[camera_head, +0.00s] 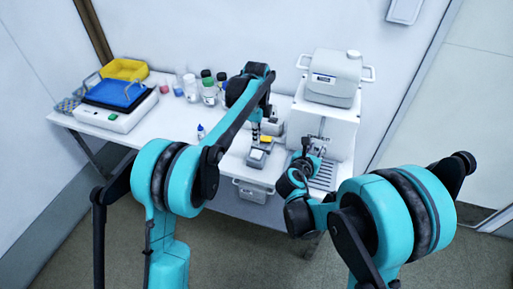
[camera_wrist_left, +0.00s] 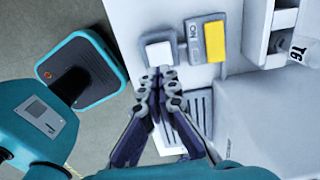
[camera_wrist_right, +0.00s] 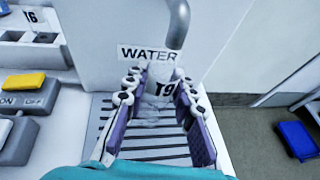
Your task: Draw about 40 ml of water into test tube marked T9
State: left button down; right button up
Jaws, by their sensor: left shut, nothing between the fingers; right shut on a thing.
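Test tube T9 (camera_wrist_right: 162,88) is clear, with its black "T9" mark facing the right wrist camera. My right gripper (camera_wrist_right: 160,78) is shut on it, beneath the grey spout (camera_wrist_right: 178,22) and over the slotted drain grid (camera_wrist_right: 118,148). The "WATER" label (camera_wrist_right: 147,53) is on the white panel behind. I cannot make out a water level in the tube. My left gripper (camera_wrist_left: 160,72) is shut and empty, its tips at the edge of a white square button (camera_wrist_left: 160,52). I cannot tell whether they press it. A yellow ON/OFF switch (camera_wrist_left: 217,40) lies beside the button.
A rack (camera_wrist_left: 284,18) and another labelled tube (camera_wrist_left: 303,52) stand near the switch. The white dispenser (camera_head: 335,80) stands at the right of the table. Bottles (camera_head: 208,88) and a blue-topped device (camera_head: 115,93) stand to the left. The table's front-left part is clear.

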aim_at(257, 154)
pick_arm(q)
notch_tip(257, 154, down, 6)
jog(key=shift+r, duration=0.1)
dwell(0.4)
jog(key=shift+f, duration=0.95)
pick_arm(e)
jog(key=shift+s+r, duration=0.1)
pick_arm(q)
jog(key=shift+s, duration=0.2)
pick_arm(e)
jog(key=shift+s, duration=0.1)
pick_arm(q)
jog(key=shift+f, duration=0.1)
pick_arm(e)
jog(key=shift+o, duration=0.2)
dwell(1.5)
pick_arm(q)
notch_tip(257, 154, up, 14)
pick_arm(e)
jog(key=shift+w, duration=0.2)
